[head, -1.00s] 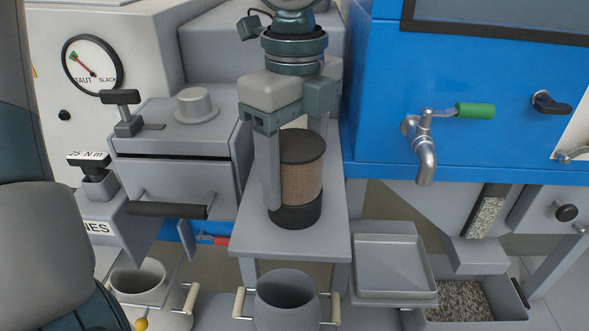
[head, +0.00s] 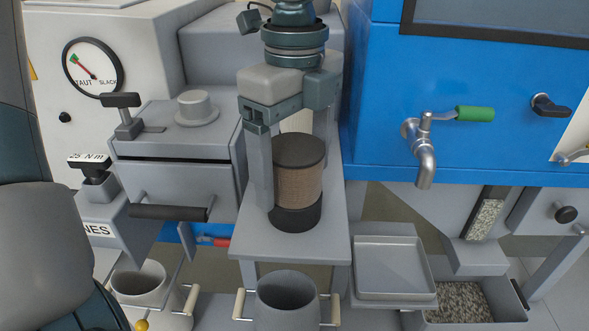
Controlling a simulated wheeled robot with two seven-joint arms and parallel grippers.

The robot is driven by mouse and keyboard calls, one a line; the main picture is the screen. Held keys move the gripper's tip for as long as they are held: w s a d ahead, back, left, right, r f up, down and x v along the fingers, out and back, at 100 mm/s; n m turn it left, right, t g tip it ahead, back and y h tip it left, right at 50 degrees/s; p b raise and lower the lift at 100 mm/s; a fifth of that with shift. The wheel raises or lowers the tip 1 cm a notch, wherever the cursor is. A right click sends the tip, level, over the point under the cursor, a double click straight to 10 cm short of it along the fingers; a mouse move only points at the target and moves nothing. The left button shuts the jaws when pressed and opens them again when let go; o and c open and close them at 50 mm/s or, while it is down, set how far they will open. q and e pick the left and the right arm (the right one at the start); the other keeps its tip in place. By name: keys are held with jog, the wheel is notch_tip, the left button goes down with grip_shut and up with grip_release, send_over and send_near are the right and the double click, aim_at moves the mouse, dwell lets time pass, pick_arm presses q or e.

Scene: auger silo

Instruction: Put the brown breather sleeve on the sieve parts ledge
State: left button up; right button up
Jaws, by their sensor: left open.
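The brown breather sleeve (head: 299,188), a brown mesh cylinder with dark ends, stands upright on a narrow grey ledge (head: 297,246). My left gripper (head: 293,200) comes down from above and is open. One finger is to the left of the sleeve and the other is partly hidden behind its right side. I cannot tell whether either finger touches it. No label on the ledge is readable. My right gripper is not in view.
A grey pot with pale handles (head: 286,296) stands below the ledge's front edge. A grey box with a dark handle (head: 180,175) is close on the left. A blue cabinet with a tap (head: 422,150) and a grey tray (head: 390,266) are on the right.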

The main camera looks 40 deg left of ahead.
pick_arm(q)
notch_tip(320, 180, up, 11)
dwell(0.4)
dwell(1.4)
